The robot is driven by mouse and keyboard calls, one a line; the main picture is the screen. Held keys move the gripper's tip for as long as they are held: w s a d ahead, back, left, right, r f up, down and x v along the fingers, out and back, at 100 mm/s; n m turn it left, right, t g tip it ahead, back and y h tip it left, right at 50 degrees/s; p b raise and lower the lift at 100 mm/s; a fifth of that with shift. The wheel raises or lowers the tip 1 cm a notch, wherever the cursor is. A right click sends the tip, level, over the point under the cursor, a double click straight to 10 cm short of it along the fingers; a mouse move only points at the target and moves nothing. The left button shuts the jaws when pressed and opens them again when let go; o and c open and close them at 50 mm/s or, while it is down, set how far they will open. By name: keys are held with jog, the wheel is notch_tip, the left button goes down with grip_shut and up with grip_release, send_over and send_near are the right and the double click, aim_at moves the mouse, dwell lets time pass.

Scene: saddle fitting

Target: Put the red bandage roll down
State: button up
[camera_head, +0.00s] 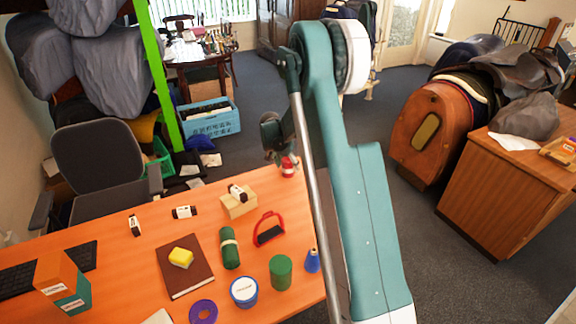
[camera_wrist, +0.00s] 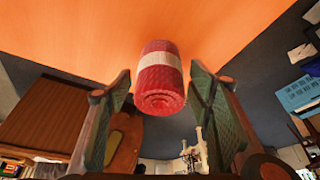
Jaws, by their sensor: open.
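The red bandage roll (camera_wrist: 160,83) with a white band shows between and beyond my open fingers in the wrist view, against the orange desk top, with a gap on either side. In the head view the roll (camera_head: 289,166) is at the far right corner area of the desk (camera_head: 130,243), just below my gripper (camera_head: 277,150). In the wrist view my gripper (camera_wrist: 163,110) has its two green-padded fingers spread apart. The roll appears to rest on the desk; the exact contact underneath is hidden.
Near the roll stand a wooden block (camera_head: 240,207) with a small bottle, and a red-handled brush (camera_head: 268,230). A green roll (camera_head: 230,248), a green cylinder (camera_head: 281,272) and a blue cone (camera_head: 312,261) stand nearer. My arm covers the desk's right side.

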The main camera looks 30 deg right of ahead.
jog(key=shift+r, duration=0.1)
jog(key=p+v, duration=0.2)
jog(key=v, duration=1)
jog(key=shift+r, duration=0.1)
dwell(0.6)
